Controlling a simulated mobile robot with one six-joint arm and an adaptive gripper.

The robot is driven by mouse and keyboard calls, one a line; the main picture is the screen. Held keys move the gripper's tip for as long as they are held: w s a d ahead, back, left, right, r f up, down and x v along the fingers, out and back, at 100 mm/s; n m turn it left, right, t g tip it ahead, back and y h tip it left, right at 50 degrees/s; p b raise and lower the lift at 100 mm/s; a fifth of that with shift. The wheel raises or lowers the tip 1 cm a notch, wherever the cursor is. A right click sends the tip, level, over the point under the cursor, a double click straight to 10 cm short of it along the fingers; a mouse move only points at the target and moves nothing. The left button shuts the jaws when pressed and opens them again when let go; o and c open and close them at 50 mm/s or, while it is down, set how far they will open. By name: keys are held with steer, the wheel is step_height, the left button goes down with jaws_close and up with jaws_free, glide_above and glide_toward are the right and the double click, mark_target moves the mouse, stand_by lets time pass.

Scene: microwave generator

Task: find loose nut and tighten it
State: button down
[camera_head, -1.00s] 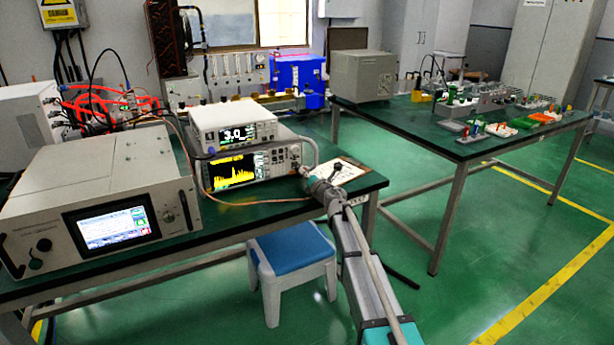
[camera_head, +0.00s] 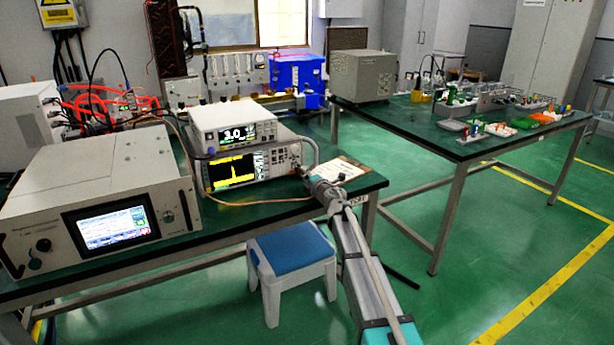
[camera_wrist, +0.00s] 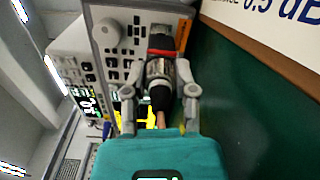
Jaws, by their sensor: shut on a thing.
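The silver connector nut (camera_wrist: 158,70) sits on a black-sleeved cable end at the front panel of the spectrum analyser (camera_wrist: 115,45). A red band (camera_wrist: 163,53) shows just beyond the nut. My gripper (camera_wrist: 170,90) has one finger on each side of the connector and is shut on the nut. In the head view my gripper (camera_head: 312,181) is at the right end of the analyser (camera_head: 240,170), above the green bench. It hides the nut there. A copper-coloured cable (camera_head: 262,201) runs across the bench to this spot.
A white meter (camera_head: 232,126) reading 3.0 stands on the analyser. A large generator box (camera_head: 95,200) with a lit screen is at left. A paper sheet (camera_head: 338,170) lies beside my gripper. A blue-topped stool (camera_head: 292,250) stands below. Green floor is clear at right.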

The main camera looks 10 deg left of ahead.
steer(key=shift+w+d, duration=0.1)
steer(key=shift+c, duration=2.4)
jaws_free()
steer(key=shift+o, duration=0.4)
steer(key=shift+s, duration=0.2)
steer(key=v, duration=1.1)
steer(key=shift+s+d, duration=0.25)
steer(key=shift+d, duration=0.05)
